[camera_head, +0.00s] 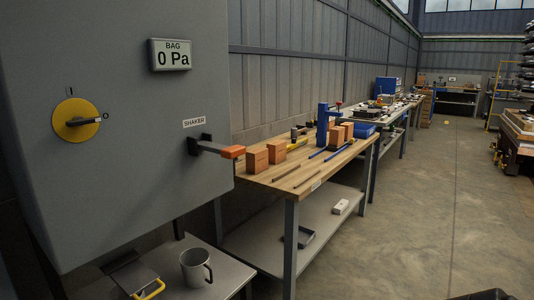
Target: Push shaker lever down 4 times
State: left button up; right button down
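The shaker lever (218,149) sticks out from the grey cabinet (120,180), below the SHAKER label (194,122). It is a grey bar with an orange end (232,152), coming out of a dark mount. The bar looks about level, with a slight downward tilt toward its orange end. Neither of my grippers can be made out in the head view, and nothing is seen touching the lever.
The cabinet has a yellow rotary switch (76,119) and a BAG display (171,54) reading 0 Pa. A grey mug (195,267) stands below. A wooden workbench (311,183) with blocks and tools is behind the lever. Open floor (420,220) lies right.

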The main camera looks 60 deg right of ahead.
aim_at(226, 152)
jog(key=z, duration=0.95)
jog(key=i, duration=0.25)
jog(key=u, duration=0.05)
